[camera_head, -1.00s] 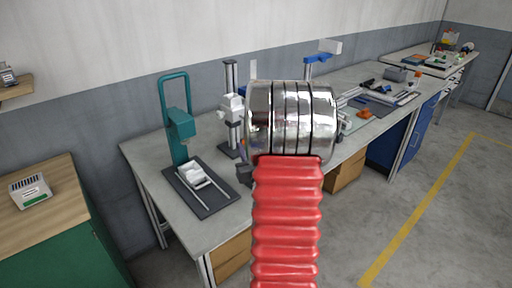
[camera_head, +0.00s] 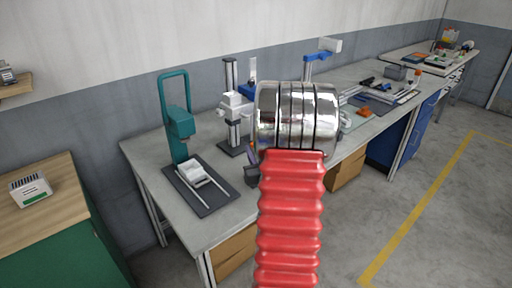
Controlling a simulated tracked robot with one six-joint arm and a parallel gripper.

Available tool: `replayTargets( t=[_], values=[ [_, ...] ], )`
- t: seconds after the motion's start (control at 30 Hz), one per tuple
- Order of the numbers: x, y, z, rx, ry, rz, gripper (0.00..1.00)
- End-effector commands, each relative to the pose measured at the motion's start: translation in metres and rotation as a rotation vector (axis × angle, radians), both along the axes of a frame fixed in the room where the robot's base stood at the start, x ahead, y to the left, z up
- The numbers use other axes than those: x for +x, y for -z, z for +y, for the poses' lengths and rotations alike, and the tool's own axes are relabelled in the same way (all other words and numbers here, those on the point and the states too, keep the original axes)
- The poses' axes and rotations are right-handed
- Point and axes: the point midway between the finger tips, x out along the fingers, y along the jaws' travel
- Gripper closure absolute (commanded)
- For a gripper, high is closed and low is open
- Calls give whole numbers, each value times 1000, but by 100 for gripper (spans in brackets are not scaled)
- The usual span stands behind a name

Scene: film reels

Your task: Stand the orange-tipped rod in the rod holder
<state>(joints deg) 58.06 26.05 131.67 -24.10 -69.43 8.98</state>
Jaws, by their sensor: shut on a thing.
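My red ribbed arm and chrome wrist fill the middle of the view and hide what lies behind them. My gripper's jaws cannot be seen, nor anything they may hold. I cannot make out the orange-tipped rod. A small dark cup (camera_head: 251,175) with thin coloured sticks (camera_head: 250,152) in it stands on the grey bench, just left of my arm. I cannot tell whether this cup is the rod holder, and no other holder is clear.
The grey bench (camera_head: 215,228) runs away to the right. On it are a teal press (camera_head: 180,124), a dark mat (camera_head: 214,197) with a white fixture, a grey-and-white column stand (camera_head: 232,105), a blue stand (camera_head: 318,56) and an orange piece (camera_head: 365,112). Open floor lies at right.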

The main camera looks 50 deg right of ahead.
Motion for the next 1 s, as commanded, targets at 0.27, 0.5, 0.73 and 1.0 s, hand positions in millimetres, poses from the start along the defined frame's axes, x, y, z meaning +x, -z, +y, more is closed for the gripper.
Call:
replayTargets(
  t=[0.27,0.5,0.73,1.0],
  values=[
    [0,24,0,1,0,-1,100],
    [0,33,0,-1,0,0,100],
    [0,34,0,-2,1,-1,100],
    [0,34,0,-1,1,0,100]
  ],
)
